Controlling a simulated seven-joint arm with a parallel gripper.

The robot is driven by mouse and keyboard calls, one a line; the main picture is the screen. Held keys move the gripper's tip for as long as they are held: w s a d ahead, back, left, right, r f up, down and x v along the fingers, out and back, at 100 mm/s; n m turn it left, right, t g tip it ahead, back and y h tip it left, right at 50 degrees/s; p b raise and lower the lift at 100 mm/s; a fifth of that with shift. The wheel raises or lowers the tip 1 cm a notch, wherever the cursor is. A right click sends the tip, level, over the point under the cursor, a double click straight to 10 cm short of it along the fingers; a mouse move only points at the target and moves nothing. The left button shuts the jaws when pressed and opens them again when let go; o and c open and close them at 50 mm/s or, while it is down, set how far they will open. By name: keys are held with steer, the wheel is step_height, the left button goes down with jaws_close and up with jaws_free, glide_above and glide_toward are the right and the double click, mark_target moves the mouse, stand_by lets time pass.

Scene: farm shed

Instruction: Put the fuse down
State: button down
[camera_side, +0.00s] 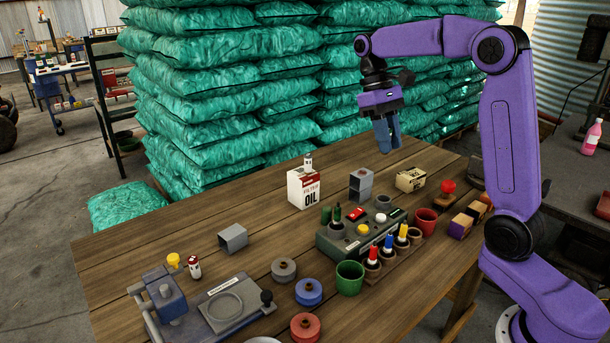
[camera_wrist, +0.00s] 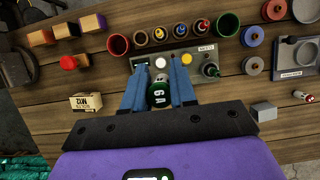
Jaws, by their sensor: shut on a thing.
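My gripper (camera_side: 387,138) is raised above the far part of the wooden table, fingers pointing down. In the wrist view my gripper (camera_wrist: 159,75) is shut on a dark green fuse (camera_wrist: 158,97) marked "6 A", held between the two blue fingers. In the side view the fingers hide the fuse. Below stands a grey-green panel (camera_side: 327,243) with coloured buttons; it also shows beyond the fingertips in the wrist view (camera_wrist: 203,58). The wooden table (camera_side: 130,240) lies under everything.
A grey fixture (camera_side: 215,305) is front left. The table's left back is clear.

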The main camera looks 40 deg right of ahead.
steer(key=w+a+m+t+y, duration=0.2)
steer(key=w+m+t+y, duration=0.15)
steer(key=w+m, duration=1)
steer(key=r+m+t+h, duration=0.15)
steer(key=m+t, duration=0.35)
steer(key=m, duration=1.3)
glide_above(297, 171)
steer(key=shift+f, duration=7.7)
steer(key=c, duration=0.9)
jaws_free()
steer(key=shift+f, duration=0.1)
steer(key=v, duration=1.2)
steer(key=shift+a, duration=0.1)
